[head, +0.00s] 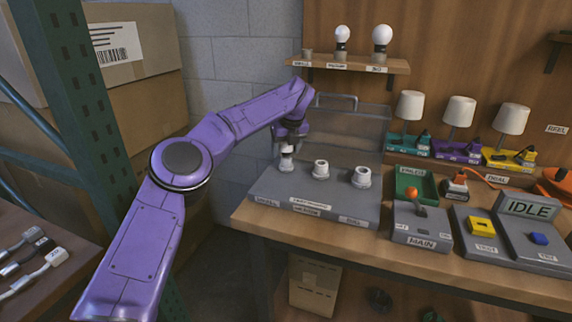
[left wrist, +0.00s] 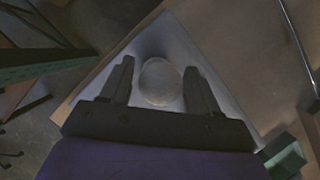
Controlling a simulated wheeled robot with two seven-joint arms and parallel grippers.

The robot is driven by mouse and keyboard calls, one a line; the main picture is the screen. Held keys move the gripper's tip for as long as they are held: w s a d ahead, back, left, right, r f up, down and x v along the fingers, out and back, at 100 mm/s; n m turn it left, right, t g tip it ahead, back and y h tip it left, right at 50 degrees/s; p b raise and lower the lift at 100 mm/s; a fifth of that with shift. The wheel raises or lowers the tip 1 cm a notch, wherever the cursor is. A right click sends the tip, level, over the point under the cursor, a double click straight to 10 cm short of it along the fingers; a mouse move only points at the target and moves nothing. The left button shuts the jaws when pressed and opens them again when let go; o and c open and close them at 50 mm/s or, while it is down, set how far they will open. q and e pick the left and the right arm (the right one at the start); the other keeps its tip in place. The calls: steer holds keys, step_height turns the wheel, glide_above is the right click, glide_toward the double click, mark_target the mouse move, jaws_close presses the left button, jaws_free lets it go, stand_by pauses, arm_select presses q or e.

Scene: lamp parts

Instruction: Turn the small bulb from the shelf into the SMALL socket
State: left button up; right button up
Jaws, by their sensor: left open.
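My left gripper (head: 289,142) points down over the leftmost socket, the small one (head: 286,165), on the grey socket base (head: 318,204). In the left wrist view the fingers of my left gripper (left wrist: 160,70) are apart, one on each side of the round pale small bulb (left wrist: 161,82), with a gap at each side. In the head view a bit of the bulb (head: 287,151) shows under the gripper, at the small socket. I cannot tell how deep it sits. The middle socket (head: 320,169) and the right socket (head: 361,177) hold no bulb. My right gripper is not in view.
The wall shelf (head: 350,64) has an empty left holder (head: 307,55), a medium bulb (head: 342,36) and a big bulb (head: 381,37). A clear panel with a handle (head: 336,101) stands behind the sockets. The MAIN switch box (head: 421,225) and IDLE display (head: 528,209) are at right.

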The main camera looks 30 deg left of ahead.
arm_select(q)
steer(key=n+p, duration=0.2)
steer(key=shift+w+d+r+n+g+y, duration=0.1)
steer(key=shift+r+n+g+y, duration=0.05)
steer(key=shift+n+g+y, duration=0.2)
steer(key=n+g+p, duration=0.1)
steer(key=n+p, duration=0.2)
steer(key=p, duration=0.1)
steer(key=shift+p, duration=0.55)
steer(key=c, duration=0.7)
steer(key=shift+m+b, duration=0.55)
steer(key=shift+b, duration=0.85)
steer(key=shift+c, duration=0.2)
steer(key=shift+m+t+b, duration=0.65)
steer(key=shift+m+b, duration=0.55)
steer(key=shift+b, duration=0.05)
steer(key=shift+a+m+t+b, duration=0.2)
steer(key=shift+m+t+b, duration=0.25)
steer(key=shift+m, duration=0.75)
steer(key=shift+m+h, duration=0.4)
steer(key=shift+h, duration=0.05)
